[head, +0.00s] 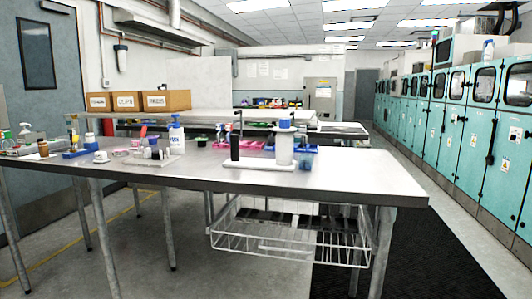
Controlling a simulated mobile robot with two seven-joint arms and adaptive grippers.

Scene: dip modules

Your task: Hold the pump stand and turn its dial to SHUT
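No pump stand with a readable dial can be made out at this size. On the right half of the near table (340,180), a white base (262,166) carries an upright black cylinder (235,147) and a white cylinder with a blue top (284,148). On the left half, a small blue base (77,154) carries an upright post with a yellowish part (72,137). I cannot tell which of these is the pump stand. No word SHUT is legible. Neither of my grippers is in view.
A white bottle with a blue cap (176,136) stands among small containers mid-table. Wooden boxes (166,100) sit on a shelf behind. A wire basket (290,238) hangs under the table. Teal cabinets (458,135) line the right wall. The table's right end is clear.

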